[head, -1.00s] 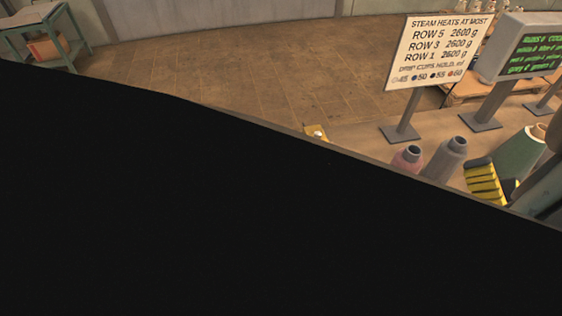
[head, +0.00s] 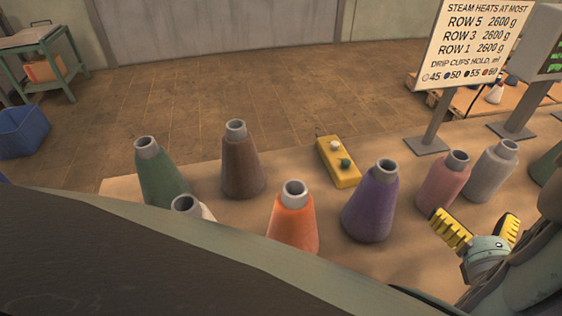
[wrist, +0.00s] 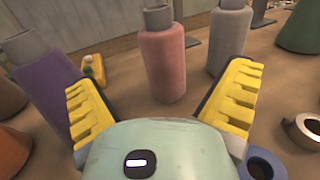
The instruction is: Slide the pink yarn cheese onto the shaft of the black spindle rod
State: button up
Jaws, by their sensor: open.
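The pink yarn cheese (head: 442,186) stands upright on the table at the right of the head view, between a purple and a grey one. In the wrist view the pink yarn cheese (wrist: 162,62) stands straight ahead, beyond the space between my fingers. My gripper (head: 475,222) has its yellow ridged fingers spread wide, on the near side of the pink cheese. The wrist view shows my gripper (wrist: 162,80) open and empty, apart from the cheese. I cannot make out the black spindle rod in either view.
Purple (head: 371,203) and grey (head: 492,172) cheeses flank the pink one. Orange (head: 292,222), brown (head: 242,165) and green (head: 160,178) ones stand left. A yellow button box (head: 338,165) lies behind. A sign (head: 468,45) stands at the back. Cup-like rings (wrist: 303,132) lie right in the wrist view.

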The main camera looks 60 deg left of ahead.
aim_at(452, 170)
jog(key=p+x, duration=0.1)
jog(key=x, duration=0.5)
jog(key=shift+a, duration=0.2)
jog(key=shift+p+x, duration=1)
jog(key=shift+x, duration=1.35)
jog(key=shift+w+a+f, duration=0.1)
jog(key=shift+w+f, duration=0.1)
jog(key=shift+w, duration=0.15)
jog(key=shift+c, duration=0.3)
jog(key=c, duration=1.1)
jog(key=shift+r, duration=0.1)
jog(key=shift+c, duration=0.2)
